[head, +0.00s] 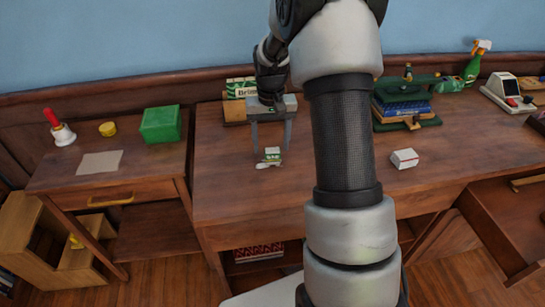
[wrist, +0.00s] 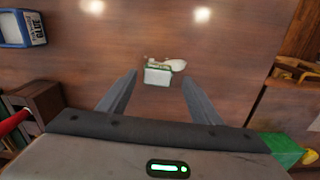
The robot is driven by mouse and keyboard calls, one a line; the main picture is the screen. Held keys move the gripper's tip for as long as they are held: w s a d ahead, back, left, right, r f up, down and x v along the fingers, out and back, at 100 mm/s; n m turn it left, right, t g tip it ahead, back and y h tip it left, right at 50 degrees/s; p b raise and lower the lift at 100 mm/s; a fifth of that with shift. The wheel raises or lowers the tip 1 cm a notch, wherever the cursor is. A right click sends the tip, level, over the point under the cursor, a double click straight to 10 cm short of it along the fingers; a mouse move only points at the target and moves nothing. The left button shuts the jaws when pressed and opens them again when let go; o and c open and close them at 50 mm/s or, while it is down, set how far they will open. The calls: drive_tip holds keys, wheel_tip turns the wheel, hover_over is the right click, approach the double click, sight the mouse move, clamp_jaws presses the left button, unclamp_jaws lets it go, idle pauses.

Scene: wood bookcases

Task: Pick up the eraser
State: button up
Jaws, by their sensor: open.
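A small white-and-green block (head: 273,154), which looks like the eraser, lies on the wooden desk in the head view. In the wrist view the block (wrist: 157,76) is near the middle, beside a small white spoon-like object (wrist: 178,64) that is touching or very close to it. My gripper (head: 271,148) points down above the block, with its fingers apart and nothing held. In the wrist view my gripper (wrist: 160,80) shows one finger on each side of the block. I cannot tell the exact height of the fingertips over the desk.
A white box (head: 404,158) lies to the right on the desk. A green rack with books (head: 405,105) and a green spray bottle (head: 476,62) stand behind it. The desk around the block is mostly clear.

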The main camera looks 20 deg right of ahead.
sight(273, 150)
drive_tip(key=f, duration=0.3)
drive_tip(key=f+b, duration=0.1)
drive_tip(key=shift+d+f, duration=0.25)
drive_tip(key=shift+f, duration=0.1)
drive_tip(key=shift+r, duration=0.1)
drive_tip(key=c, duration=1.2)
